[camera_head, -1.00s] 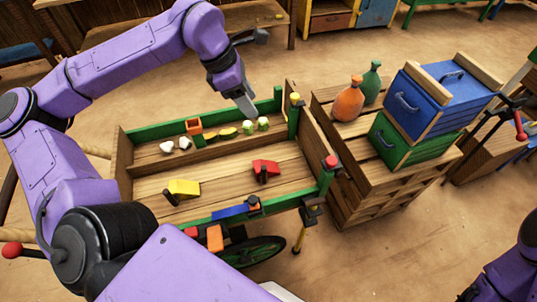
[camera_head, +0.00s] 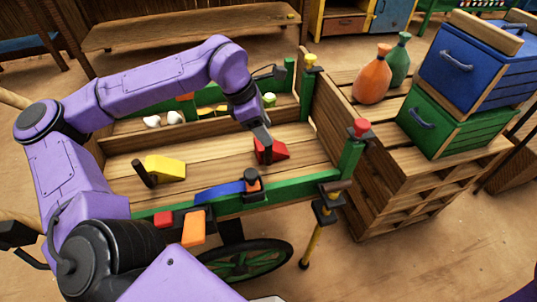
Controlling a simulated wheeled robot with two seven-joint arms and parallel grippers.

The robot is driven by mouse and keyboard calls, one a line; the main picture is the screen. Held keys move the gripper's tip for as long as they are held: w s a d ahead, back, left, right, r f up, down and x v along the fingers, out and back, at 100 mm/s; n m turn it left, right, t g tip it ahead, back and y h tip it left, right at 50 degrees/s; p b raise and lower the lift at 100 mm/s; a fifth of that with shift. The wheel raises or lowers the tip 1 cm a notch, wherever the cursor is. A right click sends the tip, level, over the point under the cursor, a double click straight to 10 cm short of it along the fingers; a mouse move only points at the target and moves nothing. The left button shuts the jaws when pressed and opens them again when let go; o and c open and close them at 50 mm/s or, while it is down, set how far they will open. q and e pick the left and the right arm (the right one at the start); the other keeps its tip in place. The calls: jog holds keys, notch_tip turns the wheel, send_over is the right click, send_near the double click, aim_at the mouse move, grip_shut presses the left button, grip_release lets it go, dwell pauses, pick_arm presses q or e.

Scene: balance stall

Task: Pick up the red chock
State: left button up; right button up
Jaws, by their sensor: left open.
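The red chock (camera_head: 277,152) is a small red wedge lying on the wooden floor of the cart's front section (camera_head: 215,165), right of centre. My left gripper (camera_head: 266,147) points down at the chock, its fingertips overlapping the chock's left part in the picture. The jaws are open. The fingers hide part of the chock, and I cannot tell whether they touch it. My right gripper is not in view.
A yellow chock (camera_head: 165,167) with a dark peg sits left on the cart floor. Green rails and posts (camera_head: 350,158) edge the cart. Floor between red and yellow chocks is clear.

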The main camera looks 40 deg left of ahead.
pick_arm(q)
jog(key=b+x, duration=0.1)
jog(key=x, duration=0.5)
jog(key=shift+s+f+b, duration=0.15)
jog(key=shift+f+b, duration=0.2)
jog(key=shift+f, duration=0.05)
grip_shut()
jog(key=shift+r, duration=0.1)
dwell(0.8)
